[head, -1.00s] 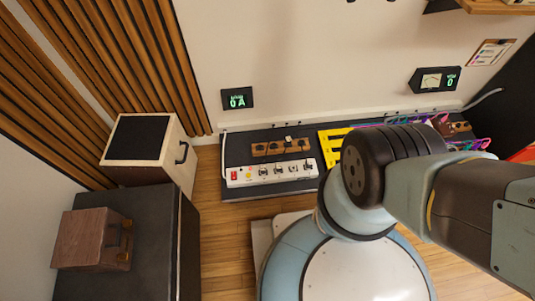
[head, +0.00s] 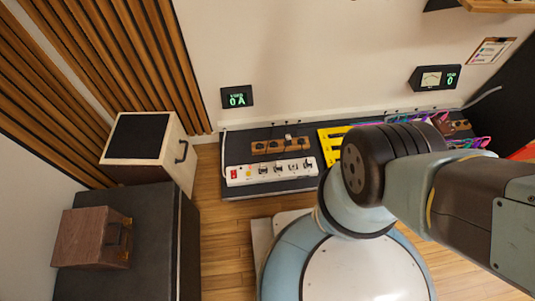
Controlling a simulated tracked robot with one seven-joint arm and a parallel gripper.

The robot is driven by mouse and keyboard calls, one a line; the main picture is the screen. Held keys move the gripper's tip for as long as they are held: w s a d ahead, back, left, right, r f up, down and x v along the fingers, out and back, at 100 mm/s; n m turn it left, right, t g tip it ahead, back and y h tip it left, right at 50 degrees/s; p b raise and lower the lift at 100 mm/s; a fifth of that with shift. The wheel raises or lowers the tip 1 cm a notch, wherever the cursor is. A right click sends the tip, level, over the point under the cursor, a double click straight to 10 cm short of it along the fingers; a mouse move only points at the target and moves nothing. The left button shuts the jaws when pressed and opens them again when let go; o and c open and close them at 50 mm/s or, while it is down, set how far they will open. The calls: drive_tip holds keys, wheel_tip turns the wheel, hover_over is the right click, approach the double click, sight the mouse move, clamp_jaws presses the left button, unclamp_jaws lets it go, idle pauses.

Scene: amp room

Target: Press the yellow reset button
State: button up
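A white power strip (head: 272,171) lies along the front of the dark low board by the wall. A red switch (head: 234,174) is at its left end. The small yellow button (head: 248,173) sits just right of the red switch and looks uncovered. My gripper is not in view. Only the thick upper links of my arm show, right of the strip and apart from it in the picture.
A brown block with sockets (head: 281,145) and a yellow frame-like piece (head: 330,143) lie behind and beside the strip. A meter reading 0 A (head: 237,97) hangs above. A speaker-like cabinet (head: 143,142) and a wooden box (head: 92,238) stand left. Some wooden floor (head: 222,240) is bare.

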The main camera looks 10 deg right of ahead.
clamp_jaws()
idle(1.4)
